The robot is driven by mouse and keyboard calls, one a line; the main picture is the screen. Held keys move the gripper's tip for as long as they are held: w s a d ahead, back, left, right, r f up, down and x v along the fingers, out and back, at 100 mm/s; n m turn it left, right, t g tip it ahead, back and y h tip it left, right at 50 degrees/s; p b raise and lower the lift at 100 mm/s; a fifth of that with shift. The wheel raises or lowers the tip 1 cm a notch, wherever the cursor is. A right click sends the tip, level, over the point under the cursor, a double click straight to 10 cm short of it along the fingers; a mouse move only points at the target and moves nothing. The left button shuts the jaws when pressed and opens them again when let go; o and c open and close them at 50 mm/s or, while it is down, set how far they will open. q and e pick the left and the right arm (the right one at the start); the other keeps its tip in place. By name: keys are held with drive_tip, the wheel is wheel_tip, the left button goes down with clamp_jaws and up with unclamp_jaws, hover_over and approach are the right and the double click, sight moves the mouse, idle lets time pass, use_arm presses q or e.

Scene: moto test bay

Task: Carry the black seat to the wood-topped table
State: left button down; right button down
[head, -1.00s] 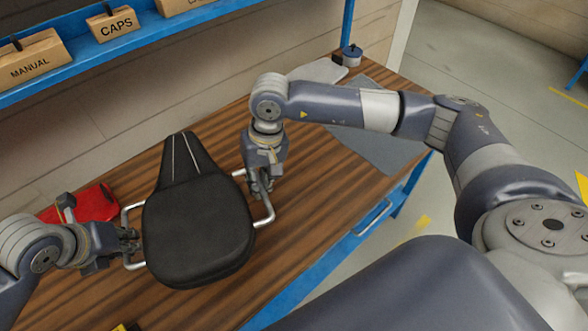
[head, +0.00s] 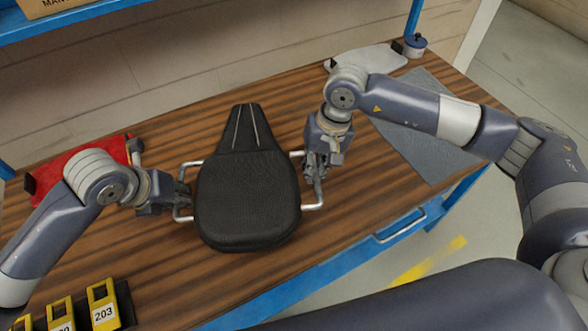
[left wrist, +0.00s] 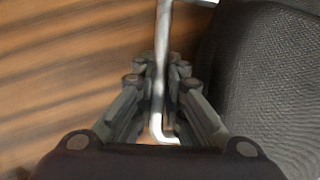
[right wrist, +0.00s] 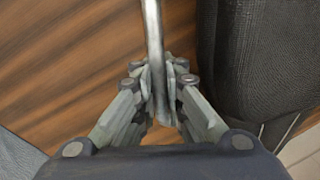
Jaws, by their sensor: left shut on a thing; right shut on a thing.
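The black seat (head: 246,195) is over the wood-topped table (head: 370,225), its narrow end toward the wall. A metal side handle sticks out on each side of it. My left gripper (head: 182,194) is shut on the left handle, and the bar runs between its fingers in the left wrist view (left wrist: 162,85). My right gripper (head: 316,174) is shut on the right handle, and its fingers pinch the bar in the right wrist view (right wrist: 158,85). The seat looks level. I cannot tell whether it touches the tabletop or hangs just above it.
A red cloth or case (head: 85,165) lies at the back left. Yellow numbered holders (head: 102,305) stand at the front left. A grey mat (head: 425,140) lies on the right, with a light grey plate (head: 365,60) and a small canister (head: 414,46) behind it.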

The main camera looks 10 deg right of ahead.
sight(309, 189)
use_arm(q)
drive_tip(key=shift+w+a+f, duration=0.1)
drive_tip(key=shift+w+a, duration=0.05)
drive_tip(key=shift+a, duration=0.15)
use_arm(e)
drive_tip(key=shift+d+f, duration=0.15)
drive_tip(key=shift+d, duration=0.15)
